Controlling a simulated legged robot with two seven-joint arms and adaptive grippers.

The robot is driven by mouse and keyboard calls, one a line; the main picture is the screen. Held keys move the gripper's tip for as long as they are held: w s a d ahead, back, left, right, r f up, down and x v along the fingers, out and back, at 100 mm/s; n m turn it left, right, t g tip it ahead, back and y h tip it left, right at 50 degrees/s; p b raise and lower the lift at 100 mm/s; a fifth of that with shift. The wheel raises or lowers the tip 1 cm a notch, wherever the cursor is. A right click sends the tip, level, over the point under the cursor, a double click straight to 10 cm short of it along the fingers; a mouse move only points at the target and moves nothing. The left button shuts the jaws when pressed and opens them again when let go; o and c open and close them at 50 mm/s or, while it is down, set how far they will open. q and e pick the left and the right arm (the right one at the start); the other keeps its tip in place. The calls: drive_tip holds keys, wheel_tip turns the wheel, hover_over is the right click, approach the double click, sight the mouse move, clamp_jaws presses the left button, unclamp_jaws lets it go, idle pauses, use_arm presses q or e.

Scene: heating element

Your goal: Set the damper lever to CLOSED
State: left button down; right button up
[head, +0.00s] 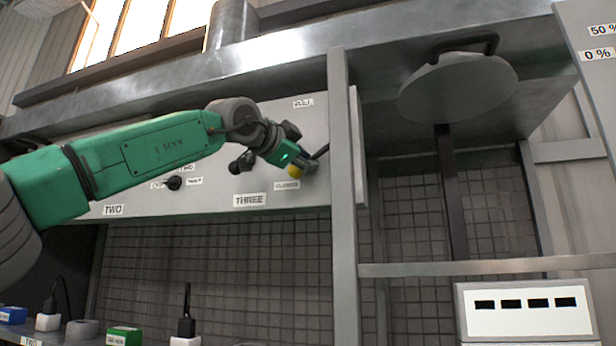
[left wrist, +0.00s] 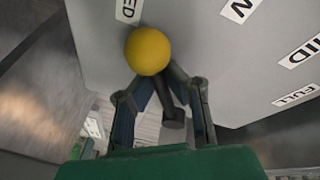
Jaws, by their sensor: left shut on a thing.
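The damper lever's yellow ball knob (head: 295,171) is at the lower right of the grey panel, just above a label that seems to read CLOSED (head: 287,185). In the left wrist view the yellow knob (left wrist: 148,51) sits at the fingertips, right below a label ending in "ED" (left wrist: 128,10). My left gripper (head: 299,163) is shut on the knob. A dark rod (left wrist: 173,108) shows between its fingers; I cannot tell whether it is the lever's shaft. My right gripper is not in view.
The grey panel (head: 222,197) also carries labels TWO (head: 113,210) and THREE (head: 249,200) and a black knob (head: 174,183). A vertical grey post (head: 341,230) stands close right of the gripper. A MID label (left wrist: 301,52) and a FULL label (left wrist: 296,95) lie right in the wrist view.

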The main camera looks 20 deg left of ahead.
use_arm(q)
drive_tip(key=shift+d+f+n+b, duration=0.25)
drive_tip(key=shift+f+n+b, duration=0.2)
drive_tip(key=shift+b, duration=0.2)
drive_tip(key=c, duration=1.7)
unclamp_jaws()
drive_tip(key=shift+o, duration=0.7)
drive_tip(key=shift+s, duration=0.15)
drive_tip(key=shift+a+r, duration=0.1)
drive_tip(key=shift+a, duration=0.15)
drive_tip(key=v, duration=1.2)
